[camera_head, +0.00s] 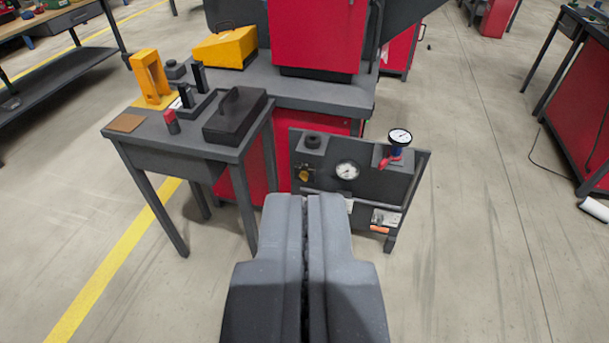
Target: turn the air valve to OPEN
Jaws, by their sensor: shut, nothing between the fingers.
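A dark upright panel (382,200) stands low in the middle of the view, right of a small grey table. At its top right a red lever handle (391,160) sits beside a blue body, under a white-faced gauge (400,137). The lever points down and left. A brass-yellow knob (304,174) is on the panel's left side, and a second round gauge (347,171) is in its middle. I cannot read any OPEN marking. My gripper (306,200) is shut and empty in front of the panel's lower part, hiding some of it. It appears apart from the panel.
The small grey table (175,135) holds a black handled box (235,115), a yellow bracket (150,78) and a red-topped button. A red cabinet (315,35) stands behind. Open floor (480,220) lies right of the panel. A white roll (594,209) lies at far right.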

